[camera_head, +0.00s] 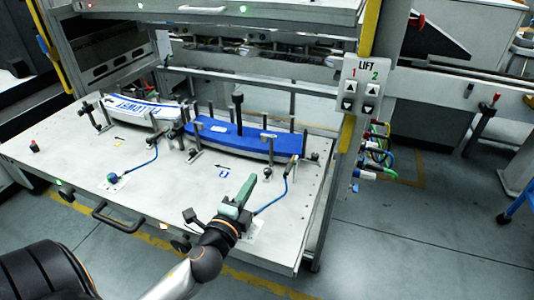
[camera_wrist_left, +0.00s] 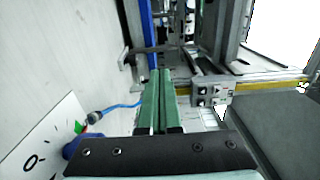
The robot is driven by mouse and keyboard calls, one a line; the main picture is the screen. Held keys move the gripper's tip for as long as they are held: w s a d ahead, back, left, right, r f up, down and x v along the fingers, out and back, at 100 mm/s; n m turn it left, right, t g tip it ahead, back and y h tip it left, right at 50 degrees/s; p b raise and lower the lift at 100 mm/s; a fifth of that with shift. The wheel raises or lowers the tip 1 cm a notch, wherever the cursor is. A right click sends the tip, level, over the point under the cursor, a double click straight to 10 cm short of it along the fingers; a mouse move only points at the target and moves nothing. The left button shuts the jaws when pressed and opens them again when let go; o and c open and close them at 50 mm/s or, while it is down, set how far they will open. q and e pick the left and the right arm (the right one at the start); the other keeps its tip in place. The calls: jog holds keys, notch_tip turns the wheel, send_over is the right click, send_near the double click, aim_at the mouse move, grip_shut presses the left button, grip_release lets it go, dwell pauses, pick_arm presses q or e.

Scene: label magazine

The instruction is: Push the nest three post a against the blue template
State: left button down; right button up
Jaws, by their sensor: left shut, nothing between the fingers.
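The blue template (camera_head: 235,140) lies curved on the flat table, with several upright posts along its edges. A clamp post (camera_head: 271,150) stands at its near right edge. Which post is post a of nest three, I cannot tell. My left gripper (camera_head: 249,182) has green fingers, shut and empty, just in front of the template's right part and apart from it. In the left wrist view the shut fingers (camera_wrist_left: 160,75) point along the table toward a post (camera_wrist_left: 130,57) and a blue strip (camera_wrist_left: 147,25), likely the template. My right gripper is not in view.
A white labelled template (camera_head: 145,108) lies to the left. Blue cables (camera_head: 142,163) run across the table (camera_head: 75,160). A lift panel (camera_head: 363,88) stands on the right frame post. A handle (camera_head: 118,217) is on the front edge. The near left tabletop is mostly clear.

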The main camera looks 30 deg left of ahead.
aim_at(270, 150)
pick_arm(q)
jog(key=x, duration=1.1)
jog(key=shift+w, duration=0.1)
jog(key=shift+w+a+r, duration=0.1)
jog(key=shift+w, duration=0.3)
